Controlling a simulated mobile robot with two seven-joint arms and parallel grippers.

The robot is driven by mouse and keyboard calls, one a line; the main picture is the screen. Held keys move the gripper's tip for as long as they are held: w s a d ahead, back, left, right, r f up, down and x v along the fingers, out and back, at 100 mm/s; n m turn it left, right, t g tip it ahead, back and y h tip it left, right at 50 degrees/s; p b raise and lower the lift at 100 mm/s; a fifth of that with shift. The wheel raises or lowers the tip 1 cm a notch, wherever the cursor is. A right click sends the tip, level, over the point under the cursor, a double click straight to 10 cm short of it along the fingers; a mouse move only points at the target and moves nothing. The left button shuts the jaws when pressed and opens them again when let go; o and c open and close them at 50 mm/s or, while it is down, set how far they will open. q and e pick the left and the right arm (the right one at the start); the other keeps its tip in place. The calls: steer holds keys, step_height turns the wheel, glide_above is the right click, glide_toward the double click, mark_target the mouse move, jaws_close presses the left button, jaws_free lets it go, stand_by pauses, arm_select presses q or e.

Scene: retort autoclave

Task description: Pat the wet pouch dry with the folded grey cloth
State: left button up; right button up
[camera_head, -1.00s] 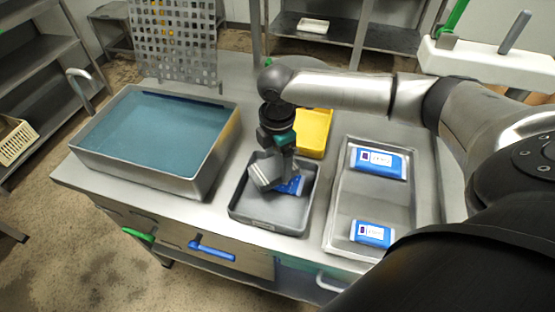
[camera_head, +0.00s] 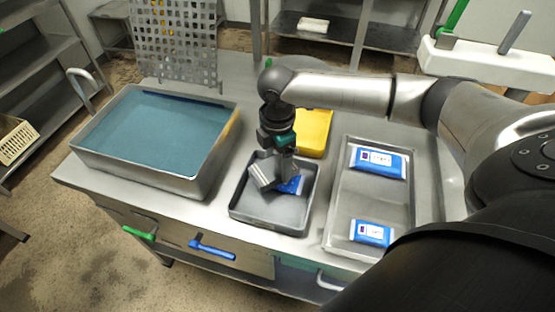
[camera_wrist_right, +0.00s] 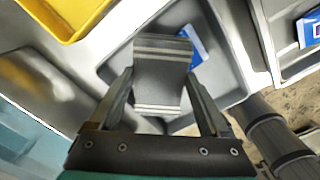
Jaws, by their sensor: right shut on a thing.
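My right gripper (camera_head: 278,172) is shut on the folded grey cloth (camera_head: 263,177), a striped pad that also shows between the fingers in the right wrist view (camera_wrist_right: 162,72). The cloth is over a small grey tray (camera_head: 270,214). A blue pouch (camera_head: 293,186) lies in that tray, partly hidden by the cloth and gripper; its blue and white end shows in the right wrist view (camera_wrist_right: 196,46). I cannot tell whether the cloth touches the pouch. My left gripper is not in view.
A basin of water (camera_head: 205,178) stands to the left. A yellow tray (camera_head: 314,133) lies behind the grey tray. A metal tray (camera_head: 345,208) at right holds two blue and white pouches (camera_head: 378,162) (camera_head: 372,233). A perforated panel (camera_head: 172,40) stands at the back.

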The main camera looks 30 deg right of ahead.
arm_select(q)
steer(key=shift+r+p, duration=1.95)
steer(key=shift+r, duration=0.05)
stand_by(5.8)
